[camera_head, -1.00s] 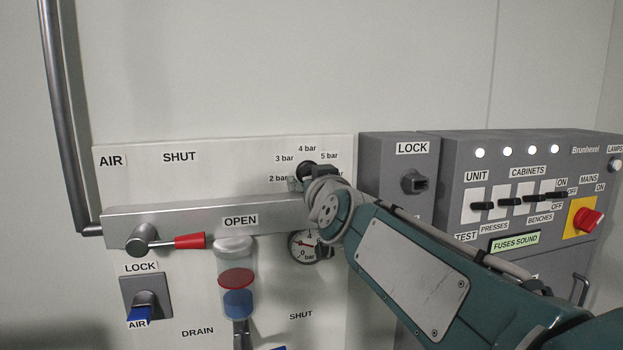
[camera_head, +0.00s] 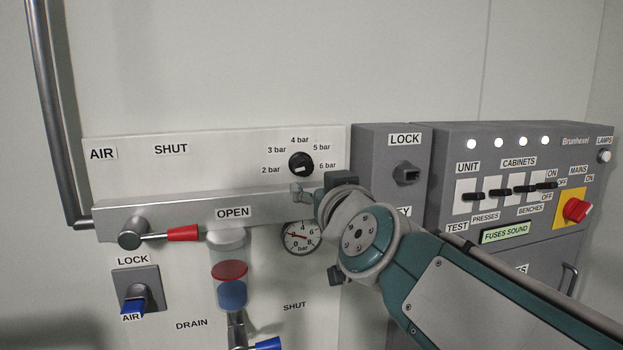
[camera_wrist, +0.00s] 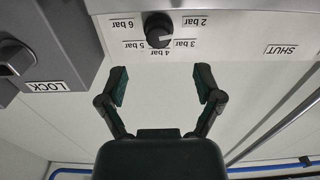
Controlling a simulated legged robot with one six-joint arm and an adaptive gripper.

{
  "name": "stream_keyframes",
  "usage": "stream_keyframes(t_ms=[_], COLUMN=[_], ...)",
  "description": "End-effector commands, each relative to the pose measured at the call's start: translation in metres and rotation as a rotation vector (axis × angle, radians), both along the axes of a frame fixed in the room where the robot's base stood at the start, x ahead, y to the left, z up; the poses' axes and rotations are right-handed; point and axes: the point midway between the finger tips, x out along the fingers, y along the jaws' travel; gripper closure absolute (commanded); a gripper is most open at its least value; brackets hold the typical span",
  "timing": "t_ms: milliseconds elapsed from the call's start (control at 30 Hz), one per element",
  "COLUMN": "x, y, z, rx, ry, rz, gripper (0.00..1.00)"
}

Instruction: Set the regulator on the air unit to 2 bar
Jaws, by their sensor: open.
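The black regulator knob (camera_head: 301,165) is on the white air unit panel (camera_head: 215,170), ringed by labels from 2 bar to 6 bar. It also shows upside down in the wrist view (camera_wrist: 158,29). A pale mark is on the knob, but its exact setting is too small to read. The round pressure gauge (camera_head: 300,238) sits below, its needle pointing to the left side. My gripper (camera_head: 322,192) is below and right of the knob, clear of it. In the wrist view my gripper (camera_wrist: 162,84) has its fingers spread, with nothing between them.
A grey bar (camera_head: 190,212) crosses the panel, with a red-handled lever (camera_head: 180,233) at its left. The filter bowl (camera_head: 229,270) hangs below. A grey box with a LOCK switch (camera_head: 406,173) and the switch cabinet (camera_head: 520,185) stand to the right.

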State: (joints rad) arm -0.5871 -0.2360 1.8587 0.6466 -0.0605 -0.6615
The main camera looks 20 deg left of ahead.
Motion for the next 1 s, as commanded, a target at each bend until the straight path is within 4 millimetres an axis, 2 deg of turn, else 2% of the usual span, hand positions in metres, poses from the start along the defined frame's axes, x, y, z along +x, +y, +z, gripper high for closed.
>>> stream_keyframes(t_ms=[200, 567, 667, 767, 867, 1000], x=[-0.016, -0.019, -0.020, -0.027, -0.043, -0.074], y=[-0.009, -0.011, -0.018, -0.044, -0.085, -0.143], z=[-0.001, -0.001, -0.007, -0.034, -0.079, -0.144], rx=[-0.001, -0.002, -0.013, -0.055, -0.117, -0.191], ry=[0.002, 0.001, 0.017, 0.099, 0.244, 0.473], rz=[0.001, 0.001, 0.001, -0.001, -0.025, -0.106], gripper=[0.16, 0.16, 0.16, 0.16, 0.16, 0.16])
